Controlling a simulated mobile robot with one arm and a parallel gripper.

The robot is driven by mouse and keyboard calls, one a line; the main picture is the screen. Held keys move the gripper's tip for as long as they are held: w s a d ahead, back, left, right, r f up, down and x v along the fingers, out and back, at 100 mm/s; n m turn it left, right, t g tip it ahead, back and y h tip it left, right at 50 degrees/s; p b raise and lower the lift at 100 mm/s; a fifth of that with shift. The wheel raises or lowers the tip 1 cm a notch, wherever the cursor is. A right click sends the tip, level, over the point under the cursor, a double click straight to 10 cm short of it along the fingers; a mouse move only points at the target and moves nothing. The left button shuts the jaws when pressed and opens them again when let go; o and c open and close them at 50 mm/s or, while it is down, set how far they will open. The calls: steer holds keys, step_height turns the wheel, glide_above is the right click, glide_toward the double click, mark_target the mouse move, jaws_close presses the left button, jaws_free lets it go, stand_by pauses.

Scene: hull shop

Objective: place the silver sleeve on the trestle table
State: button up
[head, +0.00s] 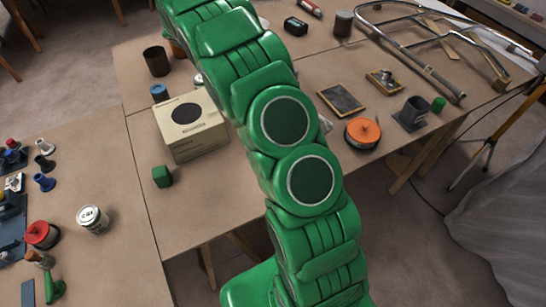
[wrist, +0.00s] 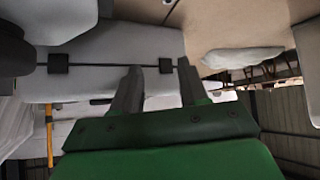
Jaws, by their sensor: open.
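The trestle table (head: 215,210) is a brown-topped table on wooden legs, running across the middle of the head view. I cannot single out the silver sleeve with certainty. A grey cylinder (head: 343,23) stands at the table's back, and a grey upright tube on a square base (head: 411,113) stands near its right front edge. My green arm covers the middle of the table. My gripper (wrist: 159,66) shows in the wrist view with its two grey fingers apart and nothing between them. It is not visible in the head view.
A silver-white can (head: 92,219) stands on the left table. The table's front left is clear. A yellow stand (head: 495,130) is at right.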

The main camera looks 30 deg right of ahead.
steer(key=s+a+r+n+g+y, duration=0.1)
steer(key=s+r, duration=0.4)
steer(key=s, duration=0.4)
steer(key=s+r+n+g, duration=0.2)
steer(key=s+r, duration=0.3)
steer(key=s, duration=0.5)
steer(key=s+a+r+n+g+y, duration=0.1)
steer(key=s+r, duration=0.4)
steer(key=s, duration=0.4)
steer(key=s+a+n+y, duration=0.2)
steer(key=s+a, duration=0.2)
steer(key=s, duration=0.7)
steer(key=s+a+r+n+g+y, duration=0.1)
steer(key=s+a+n+y, duration=0.1)
steer(key=s, duration=0.9)
steer(key=s+a+r+n+y, duration=0.1)
steer(key=s+a+n, duration=0.3)
steer(key=s+a, duration=0.3)
steer(key=s, duration=0.4)
steer(key=shift+g+y, duration=0.4)
